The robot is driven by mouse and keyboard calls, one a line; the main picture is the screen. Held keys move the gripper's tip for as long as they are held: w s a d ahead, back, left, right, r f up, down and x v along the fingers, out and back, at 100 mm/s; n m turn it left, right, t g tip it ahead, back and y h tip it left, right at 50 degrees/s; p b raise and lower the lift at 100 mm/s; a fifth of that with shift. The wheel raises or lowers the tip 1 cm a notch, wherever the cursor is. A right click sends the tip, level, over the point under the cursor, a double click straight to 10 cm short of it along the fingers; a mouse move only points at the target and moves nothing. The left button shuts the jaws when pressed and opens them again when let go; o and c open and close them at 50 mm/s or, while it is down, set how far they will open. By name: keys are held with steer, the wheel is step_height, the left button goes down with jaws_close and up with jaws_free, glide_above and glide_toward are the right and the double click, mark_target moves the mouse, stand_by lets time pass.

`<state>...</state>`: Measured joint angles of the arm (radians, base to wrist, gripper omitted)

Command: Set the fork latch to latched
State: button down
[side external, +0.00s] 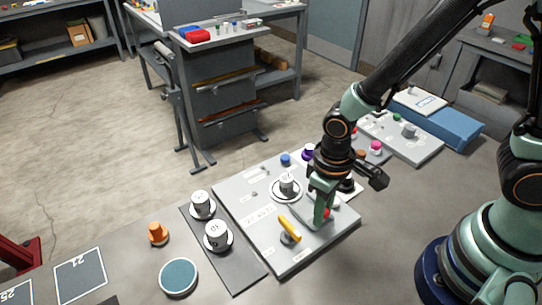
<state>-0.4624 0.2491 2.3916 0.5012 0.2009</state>
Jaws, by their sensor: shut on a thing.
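My gripper (320,215) points down over the right part of a light grey panel (262,233). Its green fingers are shut on a small part with a red spot (327,213), which I take to be the fork latch. The fingers hide most of this part, so I cannot tell its position. A yellow lever (289,228) on a grey round base stands just left of the fingers, apart from them.
Two white knobs (217,233) sit on a dark strip to the left. Blue (285,159) and purple (308,152) knobs are behind. An orange piece (157,233) and a teal disc (178,276) lie farther left.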

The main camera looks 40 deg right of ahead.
stand_by(0.5)
steer(key=shift+w, duration=3.15)
steer(key=shift+r, duration=0.1)
steer(key=c, duration=0.7)
jaws_free()
steer(key=shift+s, duration=0.1)
step_height(320, 180, up, 12)
